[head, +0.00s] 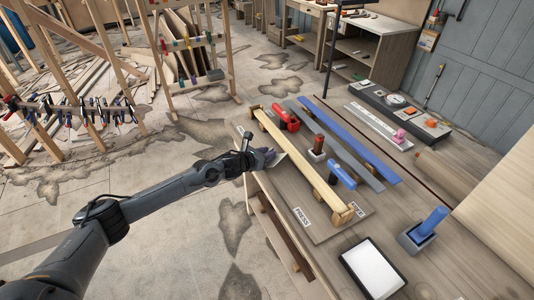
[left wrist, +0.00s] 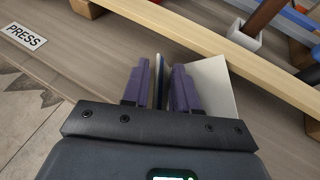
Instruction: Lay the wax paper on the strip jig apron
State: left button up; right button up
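My left gripper (head: 266,156) is at the left edge of the bench, beside the far half of the pale wooden strip (head: 296,158). In the left wrist view its purple fingers (left wrist: 160,85) point toward the strip with a narrow gap between them. A thin blue-and-cream edge stands in that gap; I cannot tell whether the fingers press on it. A cream sheet (left wrist: 214,86), apparently the wax paper, shows right of the fingers, partly hidden by one. The strip rests on end blocks on the grey-brown jig board (head: 328,229), which bears a PRESS label (head: 303,217). My right gripper is out of view.
On the bench are a red tool (head: 286,118), a blue-handled tool (head: 342,175), a blue strip (head: 350,138), a white-topped tray (head: 372,268) and a blue handle in a holder (head: 424,230). A clamp rack (head: 190,50) stands beyond. The board's near left part is bare.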

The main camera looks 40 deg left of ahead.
pick_arm(q)
jog(key=shift+s+d+f, duration=0.1)
jog(key=shift+d, duration=0.15)
jog(key=shift+s+r, duration=0.3)
jog(key=shift+s, duration=0.25)
jog(key=p+v, duration=0.2)
jog(key=v, duration=0.8)
jog(key=s+d+f+n+g, duration=0.2)
jog(key=s+d+f+n, duration=0.3)
jog(key=s+d+n, duration=0.35)
jog(key=s+d+f+n+g, duration=0.2)
jog(key=s+d+f+n, duration=0.3)
jog(key=d+n, duration=0.5)
jog(key=s+d+n+g, duration=0.2)
jog(key=s+n+g, duration=0.1)
jog(key=s+n, duration=0.4)
jog(key=s+d+n+g, duration=0.2)
jog(key=s+n, duration=0.6)
jog(key=s, duration=0.3)
jog(key=shift+d+g, duration=0.2)
jog(key=shift+g, duration=0.2)
jog(key=shift+s+r+n, duration=0.15)
jog(key=shift+n, duration=0.1)
